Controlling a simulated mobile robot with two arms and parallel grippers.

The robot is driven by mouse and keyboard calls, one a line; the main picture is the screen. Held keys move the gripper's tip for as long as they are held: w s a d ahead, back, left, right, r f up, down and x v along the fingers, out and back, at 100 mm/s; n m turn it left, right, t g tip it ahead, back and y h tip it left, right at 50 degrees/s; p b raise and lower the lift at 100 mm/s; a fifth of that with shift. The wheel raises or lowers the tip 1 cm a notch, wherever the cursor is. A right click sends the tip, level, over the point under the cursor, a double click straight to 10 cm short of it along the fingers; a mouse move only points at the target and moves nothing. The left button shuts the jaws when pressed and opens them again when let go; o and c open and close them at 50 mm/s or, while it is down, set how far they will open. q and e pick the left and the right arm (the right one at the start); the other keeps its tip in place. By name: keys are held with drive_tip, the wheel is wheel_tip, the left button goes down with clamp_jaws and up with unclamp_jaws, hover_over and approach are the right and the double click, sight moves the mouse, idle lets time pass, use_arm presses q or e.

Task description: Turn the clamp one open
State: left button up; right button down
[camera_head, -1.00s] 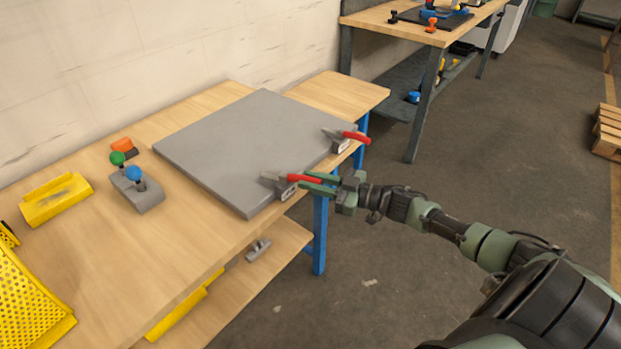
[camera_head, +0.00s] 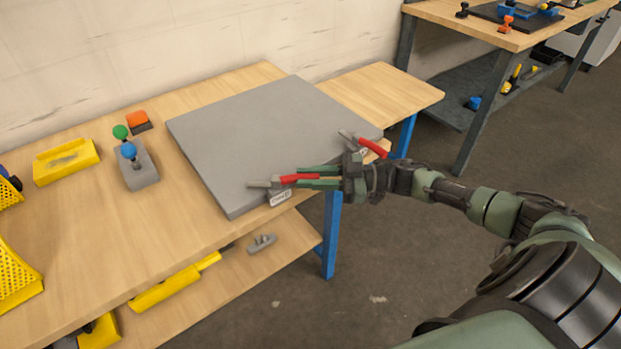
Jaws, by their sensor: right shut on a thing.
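A grey plate (camera_head: 265,125) lies on the wooden workbench. Two clamps with red handles sit at its front edge. The nearer clamp (camera_head: 262,184) has its red handle (camera_head: 300,178) pointing right, toward my arm. The farther clamp (camera_head: 346,137) has its red handle (camera_head: 373,147) angled out over the edge, partly behind my gripper. My right gripper (camera_head: 312,178) is shut on the nearer clamp's red handle, with its green fingers on both sides of it. A small label with print shows below this clamp, too small to read. My left gripper is not in view.
A grey block (camera_head: 142,173) with green and blue knobs stands left of the plate, near an orange item (camera_head: 138,121). Yellow holders (camera_head: 66,162) lie further left. A lower shelf (camera_head: 225,275) holds a grey part (camera_head: 262,243). A second bench (camera_head: 470,22) stands at the back right.

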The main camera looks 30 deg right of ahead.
drive_tip(key=shift+w+d, duration=0.1)
idle(0.3)
drive_tip(key=c, duration=1.3)
unclamp_jaws()
drive_tip(key=b+v, duration=0.1)
drive_tip(key=v, duration=0.6)
drive_tip(key=shift+s+d, duration=0.25)
drive_tip(key=shift+d, duration=0.1)
